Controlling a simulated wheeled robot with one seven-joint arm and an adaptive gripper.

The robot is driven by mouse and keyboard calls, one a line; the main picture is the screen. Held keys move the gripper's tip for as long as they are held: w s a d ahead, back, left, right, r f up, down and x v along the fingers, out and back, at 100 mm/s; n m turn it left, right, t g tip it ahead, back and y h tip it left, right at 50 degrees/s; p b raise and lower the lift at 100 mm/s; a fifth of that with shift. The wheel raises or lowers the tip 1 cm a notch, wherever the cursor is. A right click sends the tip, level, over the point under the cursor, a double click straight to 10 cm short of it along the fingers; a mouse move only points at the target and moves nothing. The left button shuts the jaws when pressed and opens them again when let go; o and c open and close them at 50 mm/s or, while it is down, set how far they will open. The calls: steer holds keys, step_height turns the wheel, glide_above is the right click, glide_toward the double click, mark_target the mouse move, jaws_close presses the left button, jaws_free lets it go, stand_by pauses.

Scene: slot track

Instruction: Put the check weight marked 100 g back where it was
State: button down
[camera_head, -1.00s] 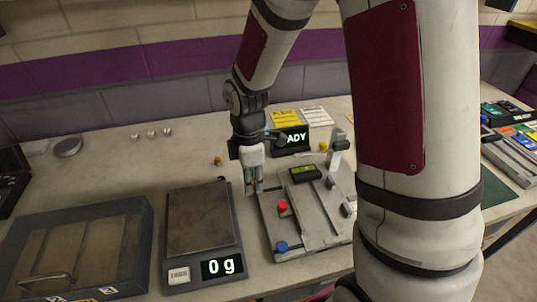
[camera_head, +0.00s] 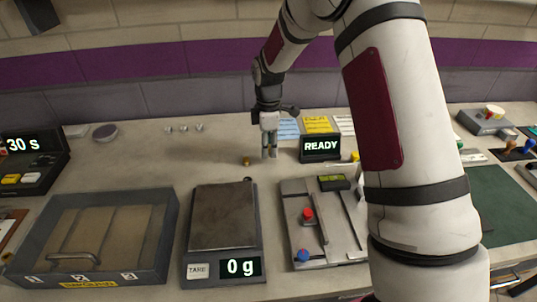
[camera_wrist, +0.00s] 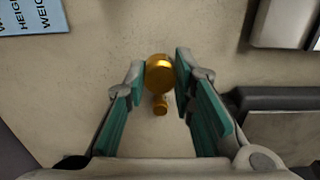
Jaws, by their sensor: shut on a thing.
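My gripper (camera_head: 269,154) points down over the rear of the bench, just right of a small brass weight (camera_head: 247,161) standing there. In the wrist view, the fingertips (camera_wrist: 160,73) are shut on a larger brass weight (camera_wrist: 159,72). The small brass weight also shows in the wrist view (camera_wrist: 160,105), below the held one and apart from it. No 100 g marking is readable on either. The fingers mostly hide the held weight in the head view. I cannot tell how high above the bench it is.
The scale (camera_head: 222,216) at the front reads 0 g. A slotted track fixture (camera_head: 333,240) stands to its right, a READY display (camera_head: 320,147) behind. Several cards (camera_head: 318,124) lie at the back. Small silver weights (camera_head: 183,128) stand at back left. Bench around the gripper is mostly clear.

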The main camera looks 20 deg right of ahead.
steer(key=shift+f, duration=1.65)
steer(key=shift+f, duration=0.1)
steer(key=c, duration=1.4)
jaws_free()
steer(key=shift+o, duration=0.2)
